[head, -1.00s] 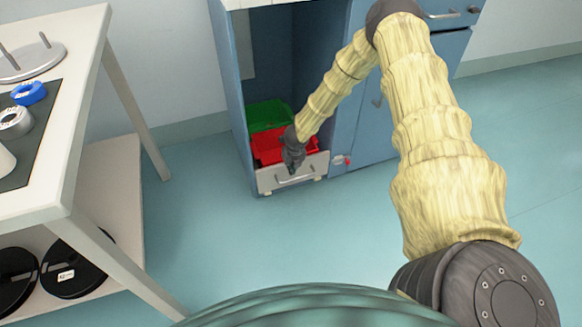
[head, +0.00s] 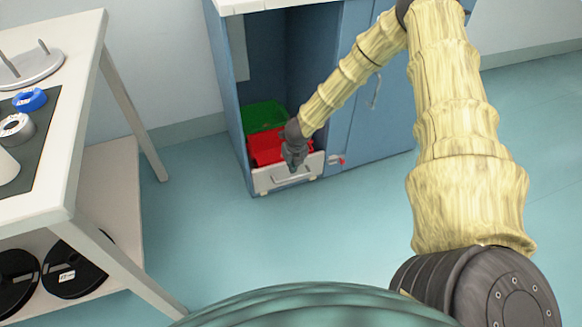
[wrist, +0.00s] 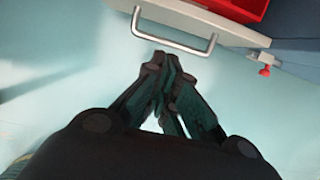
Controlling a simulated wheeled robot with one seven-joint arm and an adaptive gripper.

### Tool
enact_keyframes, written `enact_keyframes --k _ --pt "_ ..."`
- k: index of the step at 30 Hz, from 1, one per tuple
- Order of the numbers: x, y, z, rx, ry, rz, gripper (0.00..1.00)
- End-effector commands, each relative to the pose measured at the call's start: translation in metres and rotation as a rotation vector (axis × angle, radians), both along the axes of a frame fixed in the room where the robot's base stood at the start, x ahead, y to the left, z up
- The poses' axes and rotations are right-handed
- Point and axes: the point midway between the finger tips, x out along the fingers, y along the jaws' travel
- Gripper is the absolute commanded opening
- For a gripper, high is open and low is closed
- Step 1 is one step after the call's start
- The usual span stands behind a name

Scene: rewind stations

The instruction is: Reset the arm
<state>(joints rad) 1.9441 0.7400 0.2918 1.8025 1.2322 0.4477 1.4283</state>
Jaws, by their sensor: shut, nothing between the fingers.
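My gripper (head: 294,162) is at the end of my raised arm, in front of the low drawer of the blue cabinet. In the wrist view my gripper (wrist: 163,62) has its fingertips together with nothing between them. The drawer front (head: 262,183) is pale with a metal handle (head: 284,179). In the wrist view the handle (wrist: 172,42) lies just beyond the fingertips, apart from them as far as I can tell. A red bin (head: 264,150) and a green bin (head: 262,117) sit behind the drawer front, partly hidden by my gripper.
A red knob (head: 340,161) is on the cabinet right of the drawer. A white table (head: 82,120) stands at left with a blue ring (head: 30,99) and a grey ring (head: 16,128). Black reels (head: 77,270) lie on its lower shelf. The floor (head: 215,240) between is clear.

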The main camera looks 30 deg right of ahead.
Motion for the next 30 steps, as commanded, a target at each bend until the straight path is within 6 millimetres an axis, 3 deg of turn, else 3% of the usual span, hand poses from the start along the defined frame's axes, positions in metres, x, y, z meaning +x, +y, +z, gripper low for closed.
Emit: enact_keyframes --k 6,13,16,20,30 --pt "-0.004 0.001 0.014 0.001 0.001 -0.001 0.0" --pt "-0.006 0.003 0.013 -0.005 0.004 0.017 0.0" --pt "-0.016 0.013 0.007 -0.037 0.021 0.114 0.0" --pt "-0.046 0.038 -0.009 -0.126 0.07 0.397 0.0" --pt "-0.155 0.106 -0.045 -0.348 0.205 1.388 0.0"
